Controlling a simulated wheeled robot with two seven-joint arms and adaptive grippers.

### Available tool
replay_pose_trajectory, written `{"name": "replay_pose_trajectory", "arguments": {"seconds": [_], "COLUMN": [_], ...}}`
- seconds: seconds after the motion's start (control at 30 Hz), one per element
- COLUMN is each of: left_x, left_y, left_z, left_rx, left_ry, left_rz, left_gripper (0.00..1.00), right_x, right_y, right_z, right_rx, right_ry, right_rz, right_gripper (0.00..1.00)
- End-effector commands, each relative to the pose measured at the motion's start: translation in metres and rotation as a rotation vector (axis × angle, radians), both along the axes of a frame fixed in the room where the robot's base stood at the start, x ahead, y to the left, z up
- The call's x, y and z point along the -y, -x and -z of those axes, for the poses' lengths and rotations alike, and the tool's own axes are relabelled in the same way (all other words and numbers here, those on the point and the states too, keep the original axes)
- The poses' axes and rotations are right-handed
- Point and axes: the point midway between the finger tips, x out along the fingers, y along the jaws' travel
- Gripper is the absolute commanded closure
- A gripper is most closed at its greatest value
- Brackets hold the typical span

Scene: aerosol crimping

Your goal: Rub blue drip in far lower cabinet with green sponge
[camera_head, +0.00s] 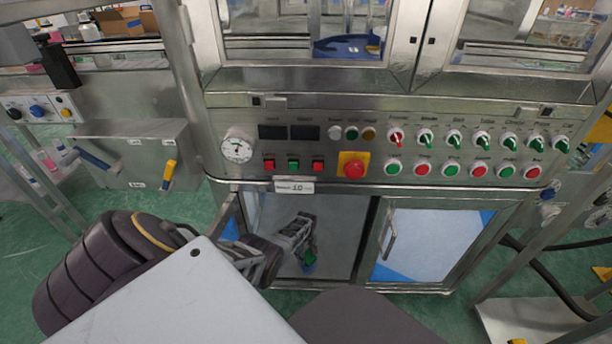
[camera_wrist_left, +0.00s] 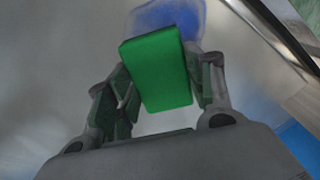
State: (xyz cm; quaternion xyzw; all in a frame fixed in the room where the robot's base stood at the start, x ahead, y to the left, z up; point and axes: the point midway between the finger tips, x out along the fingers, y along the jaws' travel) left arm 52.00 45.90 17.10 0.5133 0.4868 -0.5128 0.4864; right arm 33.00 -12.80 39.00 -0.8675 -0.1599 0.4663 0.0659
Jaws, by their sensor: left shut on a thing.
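My left gripper (camera_head: 306,250) reaches through the open left doorway of the lower cabinet (camera_head: 345,225). In the left wrist view the left gripper (camera_wrist_left: 158,88) is shut on the green sponge (camera_wrist_left: 158,68), with a finger on each side of it. My right gripper is not in view.
Above the cabinet is a control panel (camera_head: 375,150) with a gauge (camera_head: 237,147), switches, buttons and a red emergency stop (camera_head: 354,169). The right cabinet door (camera_head: 425,240) has a metal handle (camera_head: 389,240). A metal box (camera_head: 135,155) stands to the left. Cables (camera_head: 545,270) hang at the right.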

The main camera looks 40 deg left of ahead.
Motion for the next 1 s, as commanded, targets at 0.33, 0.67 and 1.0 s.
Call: {"name": "replay_pose_trajectory", "arguments": {"seconds": [0.33,0.67,1.0], "left_x": [0.005,0.010,0.021], "left_y": [0.006,0.011,0.024], "left_z": [0.003,0.000,-0.002], "left_rx": [-0.006,-0.005,-0.003], "left_ry": [0.005,0.005,0.003], "left_rz": [0.000,0.000,-0.001], "left_gripper": [0.66,0.66,0.66], "right_x": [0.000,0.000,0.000], "right_y": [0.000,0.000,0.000], "right_z": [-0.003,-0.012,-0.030], "right_rx": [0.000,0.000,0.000], "right_ry": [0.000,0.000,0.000], "right_rz": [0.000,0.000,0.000], "right_gripper": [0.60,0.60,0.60]}}
